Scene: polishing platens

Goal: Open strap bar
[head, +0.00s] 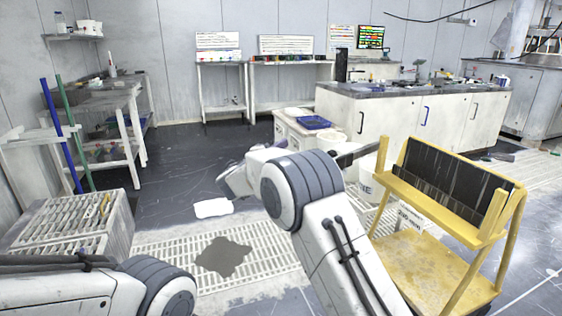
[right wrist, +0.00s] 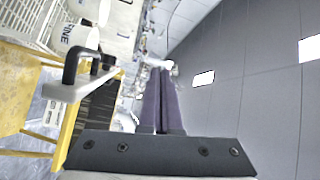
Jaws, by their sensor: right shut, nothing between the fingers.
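The yellow cart (head: 426,262) stands at the right in the head view, with a row of dark upright platens (head: 455,180) in its top rack. In the right wrist view, a pale bar with a black bent handle (right wrist: 72,65), apparently the strap bar (right wrist: 85,88), lies beside the dark plates at the left. My right gripper (head: 372,148) shows its dark fingers pointing right, toward the cart's upper left corner, with its body hidden behind my arm. In the right wrist view its fingers (right wrist: 160,76) are shut and empty, apart from the bar. My left gripper is outside the view.
White bins (head: 298,135) with a blue tray (head: 310,122) stand behind my right arm. A long white bench (head: 425,120) is beyond them. A slotted rack (head: 115,225) stands at the left. Dark floor (head: 170,185) lies open in the middle left.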

